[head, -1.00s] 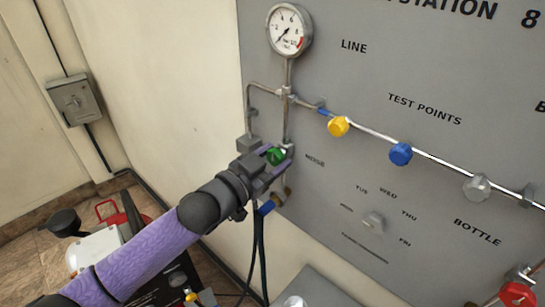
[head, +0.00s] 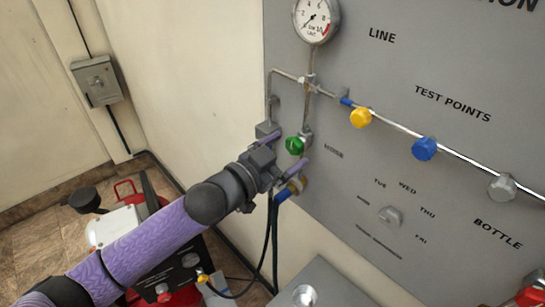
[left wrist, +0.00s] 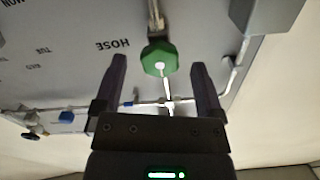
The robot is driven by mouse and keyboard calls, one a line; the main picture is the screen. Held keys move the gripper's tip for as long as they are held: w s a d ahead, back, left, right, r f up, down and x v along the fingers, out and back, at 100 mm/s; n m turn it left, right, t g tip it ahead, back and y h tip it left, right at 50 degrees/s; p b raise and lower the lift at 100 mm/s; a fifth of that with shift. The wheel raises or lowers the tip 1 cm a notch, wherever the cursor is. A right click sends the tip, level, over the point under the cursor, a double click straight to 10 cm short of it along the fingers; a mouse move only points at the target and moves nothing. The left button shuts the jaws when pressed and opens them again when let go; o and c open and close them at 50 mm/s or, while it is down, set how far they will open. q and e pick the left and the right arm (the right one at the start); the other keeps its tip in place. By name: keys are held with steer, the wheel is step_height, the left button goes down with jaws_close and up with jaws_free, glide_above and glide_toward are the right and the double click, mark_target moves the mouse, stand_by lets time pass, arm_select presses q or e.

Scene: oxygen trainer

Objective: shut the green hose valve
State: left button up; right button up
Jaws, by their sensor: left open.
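The green hose valve (head: 295,146) is a faceted knob on the panel's left side, beside the HOSE label. It also shows in the left wrist view (left wrist: 160,57), with a pale pipe running to it. My left gripper (head: 290,151) is open and faces the panel. Its two fingertips lie on either side of the green knob in the picture, with a gap on both sides in the left wrist view (left wrist: 158,64). The knob appears at or just beyond the tips, and nothing is held. My right gripper is not in view.
A gauge (head: 316,20) sits above. Yellow (head: 361,117) and blue (head: 424,149) knobs lie along the pipe to the right. A blue-ended hose fitting (head: 289,190) is close below my gripper. A grey wall box (head: 97,80) hangs at the left.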

arm_select(q)
steer(key=v, duration=0.8)
steer(key=shift+f, duration=0.1)
steer(key=s+a+f+n+g+y+b, duration=0.1)
steer(key=a+f+n+y+b, duration=0.2)
steer(key=f, duration=0.8)
steer(key=s+a+f+n+g+y+b, duration=0.1)
steer(key=a+f+y+b, duration=0.2)
steer(key=f, duration=0.9)
steer(key=s+a+f+n+g+y+b, duration=0.1)
steer(key=a+f+n+y+b, duration=0.3)
steer(key=f, duration=0.7)
steer(key=s+a+f+g+y+b, duration=0.25)
steer(key=s+f+g, duration=0.35)
steer(key=s+f, duration=1.25)
steer(key=s+d+f+g, duration=0.1)
steer(key=s+f+g, duration=0.1)
steer(key=s, duration=0.6)
steer(key=s+f+g, duration=0.2)
steer(key=s+f, duration=0.2)
steer(key=s, duration=0.3)
steer(key=shift+s+d+n+b, duration=0.35)
steer(key=shift+s+n+b, duration=0.05)
